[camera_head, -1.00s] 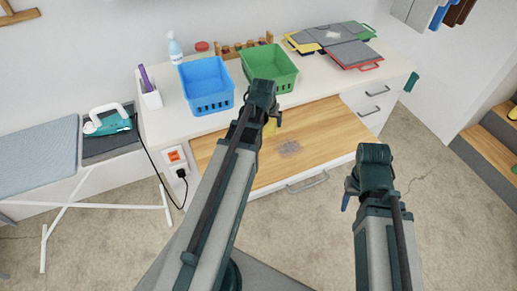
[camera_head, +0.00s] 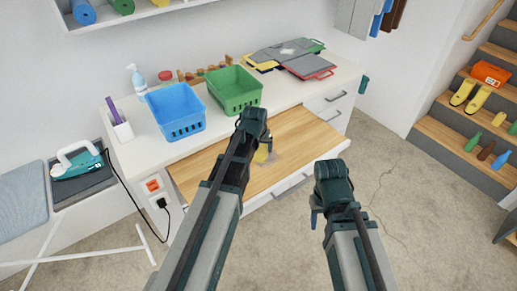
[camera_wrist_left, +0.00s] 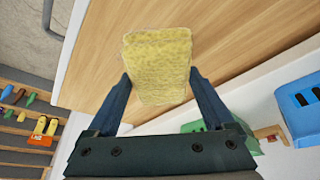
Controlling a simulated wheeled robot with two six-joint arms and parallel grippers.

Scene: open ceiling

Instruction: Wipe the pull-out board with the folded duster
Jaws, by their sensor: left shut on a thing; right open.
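The pull-out board (camera_head: 300,132) is a light wooden panel sticking out from the white counter. A grey smudge (camera_head: 270,163) lies on it, partly hidden by my left gripper and the duster. My left gripper (camera_head: 264,146) is shut on the yellow folded duster (camera_head: 261,156). In the left wrist view, the duster (camera_wrist_left: 157,60) sits between both fingers (camera_wrist_left: 158,84), over the bare wood (camera_wrist_left: 240,40). Whether it presses on the wood I cannot tell. My right gripper (camera_head: 316,214) is open and empty, in front of the board over the floor.
A blue basket (camera_head: 174,112) and a green basket (camera_head: 233,90) stand on the counter behind the board. An iron (camera_head: 77,163) rests at the left. Steps with items (camera_head: 470,135) are at the right.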

